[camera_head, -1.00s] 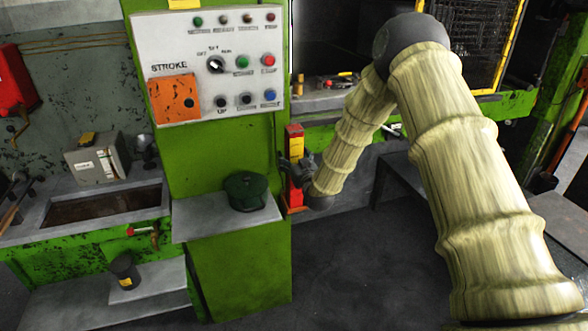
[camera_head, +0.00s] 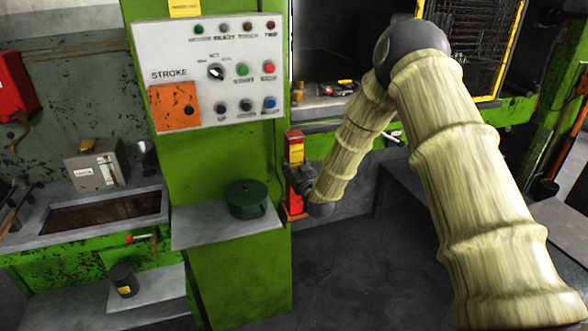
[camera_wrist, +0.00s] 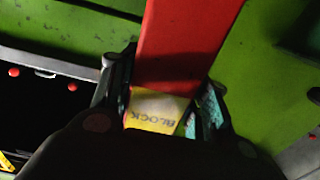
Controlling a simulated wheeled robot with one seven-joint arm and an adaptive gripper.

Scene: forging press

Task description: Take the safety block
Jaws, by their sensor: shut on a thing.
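The safety block is a tall red block (camera_head: 296,152) with a yellow label, upright against the right side of the green press column. In the wrist view the red block (camera_wrist: 185,45) runs up between the fingers, and its yellow label reads "BLOCK". My gripper (camera_head: 293,172) reaches it from the right, at the end of my sleeved arm. In the wrist view my gripper (camera_wrist: 165,105) has one dark finger on each side of the block, shut on it at the label. The block's lower part is partly hidden by my gripper in the head view.
A control panel (camera_head: 212,75) is on the column to the left. A green round object (camera_head: 246,198) rests on a grey shelf (camera_head: 215,232). The press bed (camera_head: 330,112) is behind my arm. Dark floor (camera_head: 360,262) lies open below.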

